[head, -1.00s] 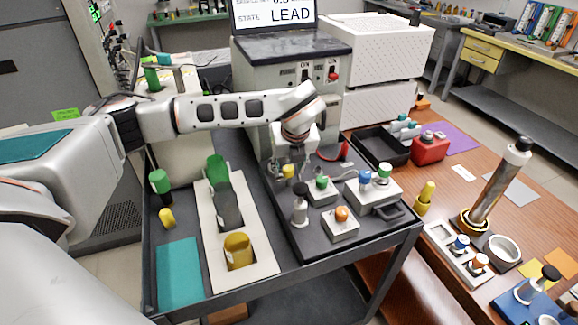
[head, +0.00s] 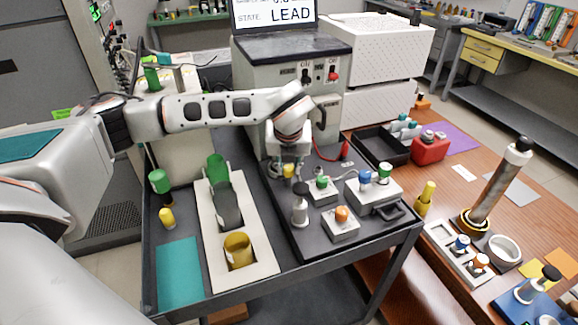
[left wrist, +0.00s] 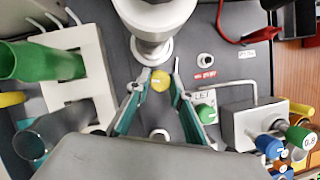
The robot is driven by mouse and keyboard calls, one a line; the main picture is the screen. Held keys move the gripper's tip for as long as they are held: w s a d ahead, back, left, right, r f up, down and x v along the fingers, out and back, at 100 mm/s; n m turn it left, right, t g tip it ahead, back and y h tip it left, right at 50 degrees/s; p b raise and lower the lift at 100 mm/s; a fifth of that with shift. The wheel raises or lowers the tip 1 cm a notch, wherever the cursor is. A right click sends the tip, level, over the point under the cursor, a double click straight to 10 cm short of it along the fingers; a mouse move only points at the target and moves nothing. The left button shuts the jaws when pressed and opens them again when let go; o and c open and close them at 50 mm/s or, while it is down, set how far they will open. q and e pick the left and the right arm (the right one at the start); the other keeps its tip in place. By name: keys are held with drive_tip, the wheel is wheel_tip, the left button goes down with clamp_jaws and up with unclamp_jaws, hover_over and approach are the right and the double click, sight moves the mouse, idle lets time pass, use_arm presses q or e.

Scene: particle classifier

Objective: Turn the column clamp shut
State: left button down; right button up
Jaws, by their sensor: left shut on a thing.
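My left gripper (head: 289,173) points down over the dark cart top, in front of the grey box-shaped instrument. It is shut on a small yellow knob (left wrist: 161,81), which sits between its fingertips in the left wrist view. The knob also shows in the head view (head: 289,170), partly hidden by the fingers. I take this knob to be the column clamp, but its base and how far it is turned are hidden. My right gripper is in neither view.
A white block with an orange knob (head: 342,215), a white block with a green knob (head: 321,183) and a grey-white post (head: 300,207) stand close by. A white holder (head: 262,277) with cylinders is at left. A tilted column (head: 499,188) stands on the right bench.

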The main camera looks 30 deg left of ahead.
use_arm(q)
drive_tip(key=m+h, duration=0.1)
drive_tip(key=m, duration=0.2)
drive_tip(key=shift+a+m, duration=0.15)
drive_tip(key=shift+m, duration=0.15)
drive_tip(key=m+h, duration=0.1)
drive_tip(key=m, duration=0.1)
drive_tip(key=shift+a+m+t, duration=0.1)
drive_tip(key=shift+m+t, duration=0.2)
drive_tip(key=shift+m, duration=0.1)
drive_tip(key=m+h, duration=0.1)
drive_tip(key=m, duration=0.1)
drive_tip(key=shift+m, duration=0.3)
drive_tip(key=m+h, duration=0.1)
drive_tip(key=m, duration=0.2)
drive_tip(key=shift+a+g+h+p, duration=0.1)
drive_tip(key=shift+g+h+p, duration=0.2)
drive_tip(key=shift+g+p, duration=0.1)
drive_tip(key=shift+m+g, duration=0.3)
drive_tip(key=shift+m, duration=0.6)
drive_tip(key=c, duration=1.8)
unclamp_jaws()
drive_tip(key=shift+o, duration=0.2)
drive_tip(key=shift+h, duration=0.3)
